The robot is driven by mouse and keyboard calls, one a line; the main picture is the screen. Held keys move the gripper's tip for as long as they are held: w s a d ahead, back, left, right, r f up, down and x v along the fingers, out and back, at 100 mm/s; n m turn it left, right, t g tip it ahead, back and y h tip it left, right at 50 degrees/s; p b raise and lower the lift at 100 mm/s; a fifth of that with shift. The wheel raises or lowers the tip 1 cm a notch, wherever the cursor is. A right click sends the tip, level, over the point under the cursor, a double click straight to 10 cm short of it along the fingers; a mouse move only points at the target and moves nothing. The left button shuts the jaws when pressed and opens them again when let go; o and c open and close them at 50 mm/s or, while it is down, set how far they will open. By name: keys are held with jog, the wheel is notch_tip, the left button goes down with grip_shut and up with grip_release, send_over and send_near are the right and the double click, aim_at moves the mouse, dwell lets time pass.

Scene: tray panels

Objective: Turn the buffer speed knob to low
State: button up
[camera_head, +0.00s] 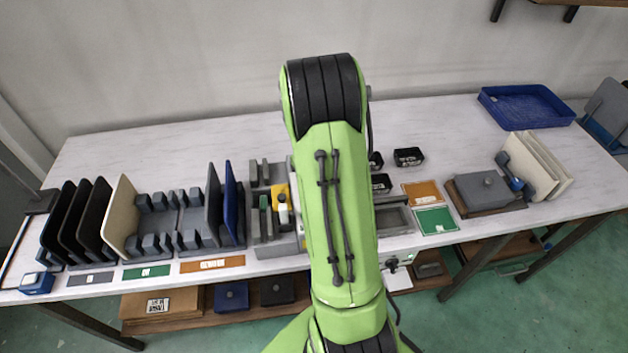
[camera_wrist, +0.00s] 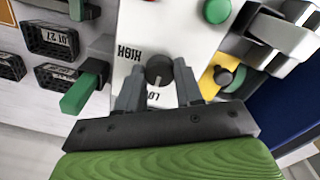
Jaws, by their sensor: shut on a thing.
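The speed knob (camera_wrist: 158,71) is a dark round knob on a white panel (camera_wrist: 130,22) in the wrist view. The panel has the word HIGH beside the knob and LOW below it, both upside down in the picture, with LOW partly covered. My gripper (camera_wrist: 158,78) has one grey finger on each side of the knob and is shut on it. The knob's pointer direction is hard to make out. In the head view my green arm covers the middle of the bench, and I cannot make out the knob or my gripper there.
Dark labelled boxes (camera_wrist: 50,40) stand to the left. On the bench, a blue tray (camera_head: 526,106) lies at the back right.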

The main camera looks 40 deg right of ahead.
dwell(0.4)
jog(key=o, duration=1)
jog(key=shift+o, duration=0.2)
notch_tip(320, 180, up, 16)
jog(key=p, duration=0.3)
jog(key=shift+a, duration=0.25)
jog(key=shift+f, duration=0.1)
jog(key=s+a+r+t, duration=0.2)
jog(key=a+r, duration=0.3)
jog(key=a, duration=0.4)
jog(key=s+a+r+n+t, duration=0.1)
jog(key=s+a+t, duration=0.2)
jog(key=s+a, duration=1)
jog(key=shift+s+a+t, duration=0.3)
jog(key=shift+s, duration=0.05)
